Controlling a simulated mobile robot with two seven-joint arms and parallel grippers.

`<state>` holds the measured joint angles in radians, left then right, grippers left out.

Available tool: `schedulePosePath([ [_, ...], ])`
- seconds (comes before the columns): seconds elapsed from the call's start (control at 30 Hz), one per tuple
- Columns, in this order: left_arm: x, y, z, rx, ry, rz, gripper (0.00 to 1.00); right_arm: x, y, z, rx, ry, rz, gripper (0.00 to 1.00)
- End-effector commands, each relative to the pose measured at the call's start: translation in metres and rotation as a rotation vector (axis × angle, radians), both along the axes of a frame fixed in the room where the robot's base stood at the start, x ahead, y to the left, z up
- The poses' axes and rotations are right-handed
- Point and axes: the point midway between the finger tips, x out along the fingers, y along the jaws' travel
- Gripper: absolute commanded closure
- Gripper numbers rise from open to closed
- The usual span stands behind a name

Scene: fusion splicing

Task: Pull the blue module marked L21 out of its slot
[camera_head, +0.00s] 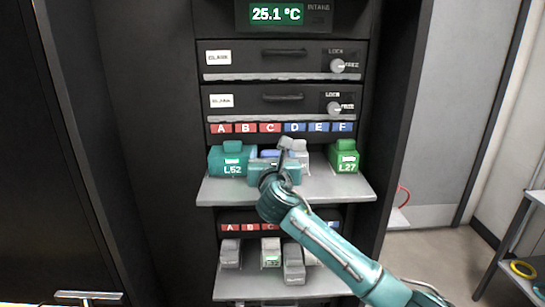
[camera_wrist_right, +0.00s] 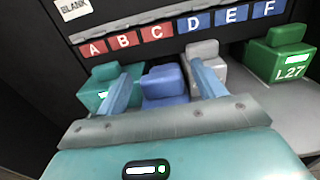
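A blue module (camera_wrist_right: 165,86) sits on the upper shelf below the red and blue letter strip, under about C in the right wrist view. In the head view, only a bit of its blue top (camera_head: 268,154) shows behind my right gripper (camera_head: 275,158). I cannot read an L21 mark on it; its front is hidden. In the right wrist view my right gripper (camera_wrist_right: 160,72) is open, with one finger on each side of the blue module and visible space between. I cannot tell whether either finger touches it. My left gripper is not in view.
A teal module (camera_head: 229,160) marked L52 stands left, a grey module (camera_wrist_right: 205,62) close by the right finger, and a green module (camera_head: 344,157) marked L27 farther right. The upper shelf (camera_head: 350,188) is bare at front. A lower shelf (camera_head: 325,285) holds several grey modules.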

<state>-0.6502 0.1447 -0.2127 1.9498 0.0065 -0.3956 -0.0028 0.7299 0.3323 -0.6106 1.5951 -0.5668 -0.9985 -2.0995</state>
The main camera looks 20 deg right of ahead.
Motion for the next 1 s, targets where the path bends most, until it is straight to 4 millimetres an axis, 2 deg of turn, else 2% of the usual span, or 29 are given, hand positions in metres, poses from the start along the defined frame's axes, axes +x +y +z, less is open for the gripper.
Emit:
schedulePosePath([
  [0.27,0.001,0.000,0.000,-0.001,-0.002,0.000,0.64,-0.001,0.000,0.000,0.000,0.000,0.000,0.28],
  [0.43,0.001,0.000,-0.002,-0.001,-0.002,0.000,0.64,-0.012,0.004,-0.001,-0.002,0.001,0.001,0.28],
  [0.57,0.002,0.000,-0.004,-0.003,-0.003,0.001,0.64,-0.035,0.010,-0.002,0.000,-0.001,0.003,0.28],
  [0.8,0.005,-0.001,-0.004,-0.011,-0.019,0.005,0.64,-0.086,0.025,-0.002,0.001,0.000,0.004,0.28],
  [1.0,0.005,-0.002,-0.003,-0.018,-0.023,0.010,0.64,-0.116,0.033,-0.001,-0.001,0.000,0.002,0.28],
])
